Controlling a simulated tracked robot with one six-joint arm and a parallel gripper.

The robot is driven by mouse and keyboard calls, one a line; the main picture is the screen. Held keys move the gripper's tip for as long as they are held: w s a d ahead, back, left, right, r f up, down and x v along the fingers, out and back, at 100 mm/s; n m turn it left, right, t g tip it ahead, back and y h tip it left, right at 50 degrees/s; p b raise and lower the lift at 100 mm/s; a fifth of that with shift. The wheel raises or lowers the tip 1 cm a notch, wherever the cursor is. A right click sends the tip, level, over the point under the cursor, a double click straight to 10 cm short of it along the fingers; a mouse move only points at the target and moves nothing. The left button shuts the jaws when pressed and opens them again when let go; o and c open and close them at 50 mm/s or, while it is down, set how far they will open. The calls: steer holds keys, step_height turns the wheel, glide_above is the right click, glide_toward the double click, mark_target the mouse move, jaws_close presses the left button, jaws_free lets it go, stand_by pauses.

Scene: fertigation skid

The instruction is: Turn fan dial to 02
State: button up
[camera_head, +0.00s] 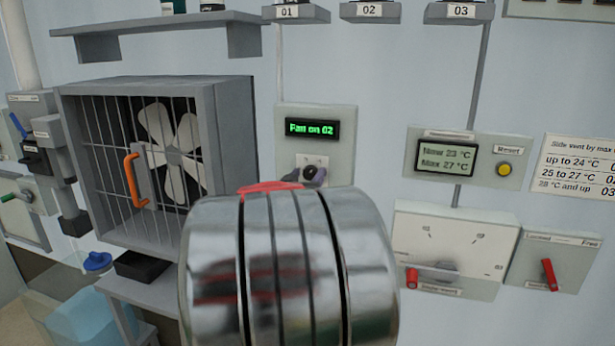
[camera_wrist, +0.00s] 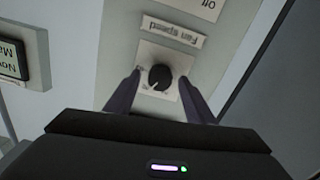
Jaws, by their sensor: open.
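The fan dial (camera_wrist: 160,77) is a small round black knob on a white plate, with a light pointer mark toward the lower left in the wrist view. A "Fan speed" label (camera_wrist: 172,33) shows upside down by it. My gripper (camera_wrist: 160,80) is open, with one dark finger on each side of the dial; I cannot tell whether they touch it. In the head view my gripper (camera_head: 304,176) is at the fan panel (camera_head: 341,150), where fingers and wrist largely hide the dial. The panel's display (camera_head: 312,129) reads "Fan on 02" in green.
A caged fan (camera_head: 170,140) with an orange handle (camera_head: 131,180) stands left of the panel. Right are a temperature display (camera_head: 446,159), a yellow Reset button (camera_head: 503,169) and a red-handled lever (camera_head: 549,274). Shelves labelled 01, 02 (camera_head: 369,11) and 03 are above.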

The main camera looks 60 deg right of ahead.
steer(key=s+a, duration=0.2)
steer(key=a, duration=1.1)
steer(key=shift+a, duration=0.1)
